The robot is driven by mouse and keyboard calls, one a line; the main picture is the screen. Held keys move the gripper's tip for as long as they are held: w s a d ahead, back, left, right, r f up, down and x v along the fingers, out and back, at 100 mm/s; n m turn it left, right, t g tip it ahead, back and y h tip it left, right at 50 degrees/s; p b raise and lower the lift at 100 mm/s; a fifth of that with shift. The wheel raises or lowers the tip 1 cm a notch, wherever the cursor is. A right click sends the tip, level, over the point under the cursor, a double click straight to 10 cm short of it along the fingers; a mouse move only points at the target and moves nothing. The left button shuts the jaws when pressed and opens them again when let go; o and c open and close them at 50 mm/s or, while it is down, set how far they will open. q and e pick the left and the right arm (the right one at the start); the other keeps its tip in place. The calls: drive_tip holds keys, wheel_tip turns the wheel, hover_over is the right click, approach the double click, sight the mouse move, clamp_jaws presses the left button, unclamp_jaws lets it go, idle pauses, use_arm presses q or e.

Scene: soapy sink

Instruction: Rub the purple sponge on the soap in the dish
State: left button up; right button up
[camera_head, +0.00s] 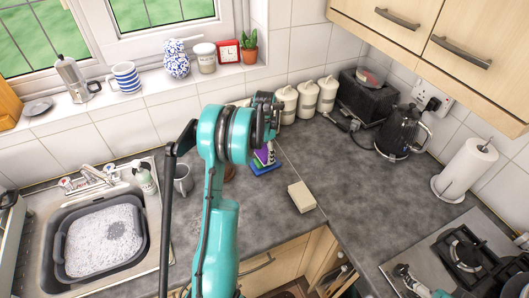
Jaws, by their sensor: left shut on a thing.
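My left arm rises through the middle of the head view, and its wrist hides most of the left gripper (270,148). The left gripper is shut on the purple sponge (261,157), of which only a small part shows. The sponge is right at a blue dish (266,169) on the grey worktop. The soap in the dish is hidden, and I cannot tell whether the sponge touches it.
A beige block (301,196) lies on the worktop right of the dish. A grey mug (183,179) stands left of my arm. The sink holds a grey tub (141,252) of suds. White canisters (306,100) and a black kettle (402,132) stand behind. The worktop's middle right is clear.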

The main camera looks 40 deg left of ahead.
sight(264, 151)
use_arm(q)
drive_tip(key=shift+f+b, duration=0.55)
idle(1.6)
drive_tip(key=shift+r, duration=0.15)
drive_tip(key=shift+r+p, duration=2)
drive_tip(key=shift+r, duration=1.45)
drive_tip(key=shift+f, duration=0.1)
